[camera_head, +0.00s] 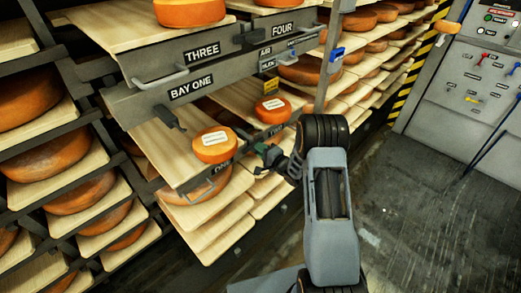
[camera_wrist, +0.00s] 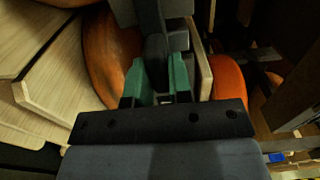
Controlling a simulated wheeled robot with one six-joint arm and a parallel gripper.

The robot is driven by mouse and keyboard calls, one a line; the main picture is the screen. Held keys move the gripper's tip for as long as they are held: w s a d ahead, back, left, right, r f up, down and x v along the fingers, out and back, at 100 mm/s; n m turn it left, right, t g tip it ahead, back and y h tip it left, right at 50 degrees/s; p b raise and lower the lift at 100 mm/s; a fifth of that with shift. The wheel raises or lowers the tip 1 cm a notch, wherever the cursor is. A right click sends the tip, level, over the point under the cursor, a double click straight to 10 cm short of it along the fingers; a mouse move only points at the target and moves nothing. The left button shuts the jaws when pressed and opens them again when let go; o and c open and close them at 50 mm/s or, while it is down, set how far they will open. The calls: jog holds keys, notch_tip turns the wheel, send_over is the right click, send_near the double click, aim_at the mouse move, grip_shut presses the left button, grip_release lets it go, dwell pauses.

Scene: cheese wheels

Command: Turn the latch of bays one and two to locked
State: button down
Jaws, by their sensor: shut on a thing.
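The bay one sign (camera_head: 191,86) is on a grey rail at the left of the rack. A dark latch (camera_head: 170,117) hangs below it, pointing down and right. My gripper (camera_head: 270,155), with green fingers, is at the front of the lower shelf, right of the small labelled cheese. In the wrist view my gripper (camera_wrist: 158,88) is shut on a dark upright lever (camera_wrist: 155,50), which looks like a latch. The lever's turn position is unclear in the head view, where the gripper covers it. A bay two sign cannot be read.
Small labelled cheeses (camera_head: 214,145) sit on boards close to my gripper. Pull handles (camera_head: 205,190) stick out from the rails. Signs three (camera_head: 202,50) and four (camera_head: 282,29) are above. A control panel (camera_head: 475,75) stands at right. The floor (camera_head: 415,215) there is clear.

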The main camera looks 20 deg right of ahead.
jog(key=c, duration=1)
grip_release()
jog(key=shift+c, duration=0.2)
jog(key=v, duration=1.3)
jog(key=shift+s+d+p, duration=0.15)
jog(key=shift+s+p, duration=0.15)
jog(key=shift+s, duration=0.05)
